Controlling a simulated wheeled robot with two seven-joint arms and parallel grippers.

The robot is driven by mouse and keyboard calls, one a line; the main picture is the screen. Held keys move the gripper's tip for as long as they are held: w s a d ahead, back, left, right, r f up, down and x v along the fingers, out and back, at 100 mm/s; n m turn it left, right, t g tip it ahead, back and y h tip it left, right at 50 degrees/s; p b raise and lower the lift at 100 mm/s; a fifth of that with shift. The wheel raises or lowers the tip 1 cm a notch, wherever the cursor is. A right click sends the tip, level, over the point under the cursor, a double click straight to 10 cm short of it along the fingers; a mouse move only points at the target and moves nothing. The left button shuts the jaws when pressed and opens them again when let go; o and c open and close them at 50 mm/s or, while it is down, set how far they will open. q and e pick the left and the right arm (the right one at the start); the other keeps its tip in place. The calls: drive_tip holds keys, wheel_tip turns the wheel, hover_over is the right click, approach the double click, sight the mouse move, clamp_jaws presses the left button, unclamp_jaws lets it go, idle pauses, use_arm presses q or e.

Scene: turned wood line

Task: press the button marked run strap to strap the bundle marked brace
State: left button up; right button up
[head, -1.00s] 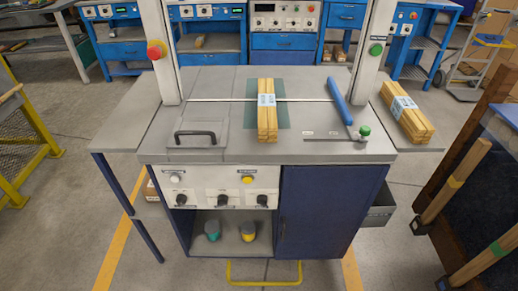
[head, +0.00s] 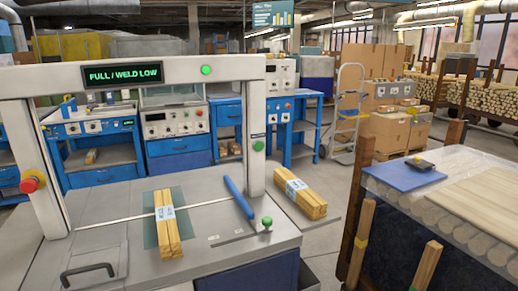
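A bundle of wooden sticks (head: 166,226) with a pale label lies on a dark green patch of the strapping machine's top (head: 110,222), under the arch. A second labelled bundle (head: 300,193) lies on the wing at the machine's right. Both labels are too small to read, so I cannot tell which is marked brace. The display (head: 123,75) on the arch reads "FULL / WELD LOW", with a round green light (head: 207,70) beside it. The front panel with its buttons is out of view, and no run strap marking is readable. Neither gripper is in view.
A red knob on yellow (head: 32,182) is on the left post and a green button (head: 258,146) on the right post. A log-sided table (head: 480,215) stands at right.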

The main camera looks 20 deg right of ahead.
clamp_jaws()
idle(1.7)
